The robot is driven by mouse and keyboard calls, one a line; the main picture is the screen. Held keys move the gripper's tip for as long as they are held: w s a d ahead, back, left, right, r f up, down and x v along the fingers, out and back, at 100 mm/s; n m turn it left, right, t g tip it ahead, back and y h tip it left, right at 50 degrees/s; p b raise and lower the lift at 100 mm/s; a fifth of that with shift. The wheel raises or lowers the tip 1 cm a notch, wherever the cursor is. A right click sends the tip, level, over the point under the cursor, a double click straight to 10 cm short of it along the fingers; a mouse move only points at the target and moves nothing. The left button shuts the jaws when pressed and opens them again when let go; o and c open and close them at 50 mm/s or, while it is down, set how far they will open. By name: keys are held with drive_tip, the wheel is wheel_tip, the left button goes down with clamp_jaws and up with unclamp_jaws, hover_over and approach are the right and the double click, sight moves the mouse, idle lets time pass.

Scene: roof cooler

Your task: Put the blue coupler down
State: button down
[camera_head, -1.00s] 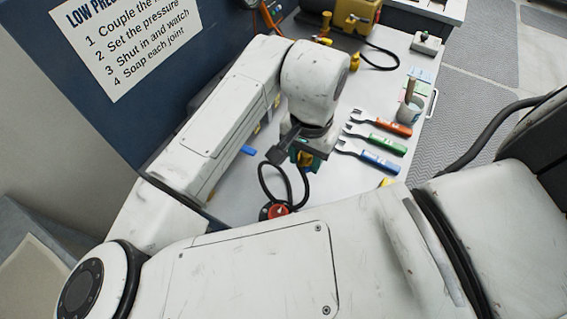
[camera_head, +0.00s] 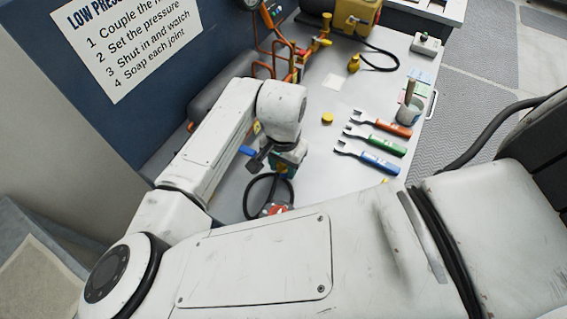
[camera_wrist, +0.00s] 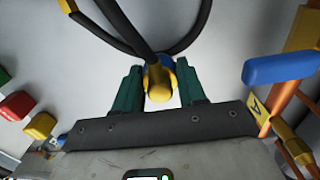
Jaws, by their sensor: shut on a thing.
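The blue coupler (camera_wrist: 153,61) shows in the wrist view as a blue collar with a brass-yellow end, between the green fingers of my gripper (camera_wrist: 158,80). My gripper is shut on it. A black hose (camera_wrist: 125,30) runs from the coupler away over the grey bench surface. In the head view my gripper (camera_head: 285,163) is over the left part of the bench (camera_head: 318,172), and the fingers and wrist mostly hide the coupler. I cannot tell how high the coupler is above the bench.
A blue handle (camera_wrist: 280,68) on orange pipework is at the wrist view's right. In the head view, a red-topped part (camera_head: 277,209) lies by the hose loop. Spanners (camera_head: 372,143), a yellow disc (camera_head: 327,118) and a cup (camera_head: 408,112) are on the right. Bare bench lies between gripper and spanners.

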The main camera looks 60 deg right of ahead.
drive_tip(key=shift+f, duration=0.15)
drive_tip(key=shift+s+f+b, duration=0.1)
drive_tip(key=shift+f+b, duration=0.25)
drive_tip(key=shift+f, duration=0.2)
drive_tip(key=c, duration=0.6)
unclamp_jaws()
drive_tip(key=shift+a, duration=0.1)
drive_tip(key=shift+c, duration=0.2)
drive_tip(key=shift+r, duration=0.1)
drive_tip(key=shift+r, duration=0.1)
wheel_tip(320, 180, up, 13)
drive_tip(key=shift+p, duration=0.45)
